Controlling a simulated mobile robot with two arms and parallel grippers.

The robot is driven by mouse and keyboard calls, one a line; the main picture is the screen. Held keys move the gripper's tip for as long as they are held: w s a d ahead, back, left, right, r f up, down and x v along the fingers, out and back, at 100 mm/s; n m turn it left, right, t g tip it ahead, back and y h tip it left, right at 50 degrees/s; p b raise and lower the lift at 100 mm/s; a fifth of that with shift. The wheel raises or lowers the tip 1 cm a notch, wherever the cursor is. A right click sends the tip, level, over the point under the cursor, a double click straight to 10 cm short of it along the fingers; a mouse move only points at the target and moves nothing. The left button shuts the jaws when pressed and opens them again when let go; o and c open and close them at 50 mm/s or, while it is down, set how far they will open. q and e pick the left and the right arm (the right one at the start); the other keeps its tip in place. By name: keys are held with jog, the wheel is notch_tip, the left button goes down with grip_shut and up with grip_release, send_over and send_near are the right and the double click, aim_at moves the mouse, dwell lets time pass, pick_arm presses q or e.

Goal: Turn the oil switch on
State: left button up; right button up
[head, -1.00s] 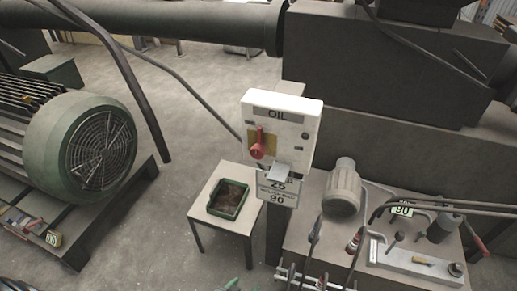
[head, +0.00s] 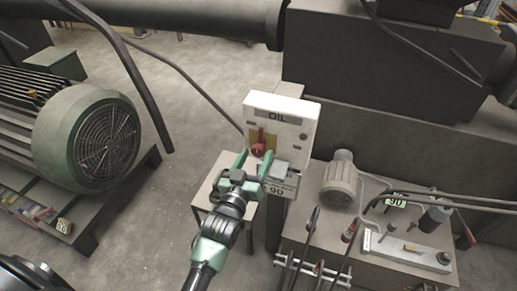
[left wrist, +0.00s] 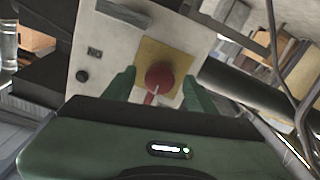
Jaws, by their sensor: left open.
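The white oil switch box (head: 300,112), labelled OIL, stands on a post near the picture's middle. Its red rotary switch (head: 258,149) sits on a yellow plate at the box's lower left. My left gripper (head: 252,160) is open just in front of and below the switch in the head view. In the left wrist view, the red switch (left wrist: 160,76) shows between the two green fingers (left wrist: 158,90), with its handle pointing down. I cannot tell whether the fingers touch it. My right gripper is not in view.
A small table (head: 203,190) stands below the box, partly hidden by my left arm. A grey pump motor (head: 341,183) with hoses is to the right. A large green motor (head: 88,138) stands at left. Open floor (head: 185,90) lies between.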

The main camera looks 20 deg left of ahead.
pick_arm(q)
jog(key=shift+w, duration=1.25)
grip_shut()
